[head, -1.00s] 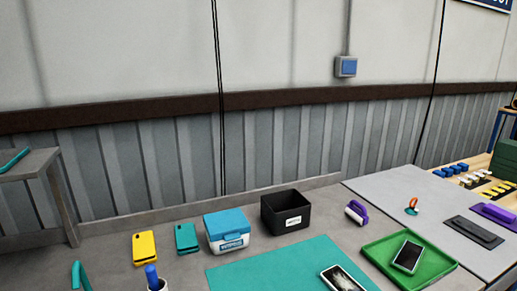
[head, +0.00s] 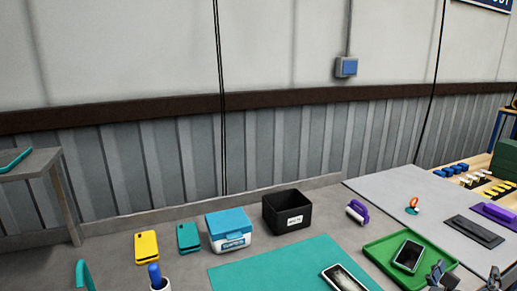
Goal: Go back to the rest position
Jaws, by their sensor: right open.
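My right gripper (head: 466,275) shows at the bottom right edge, its two dark fingertips apart with nothing between them. It is in front of the near right corner of the green tray (head: 378,250). A phone (head: 409,256) lies in that tray. The rest of the right arm is out of view below. My left gripper is not in view.
A teal mat (head: 265,270) with a second phone (head: 345,279) covers the bench middle. Behind are a black bin (head: 287,212), a blue-lidded box (head: 230,231), and yellow (head: 147,246) and teal cases (head: 188,237). A purple-handled roller (head: 357,212) lies right.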

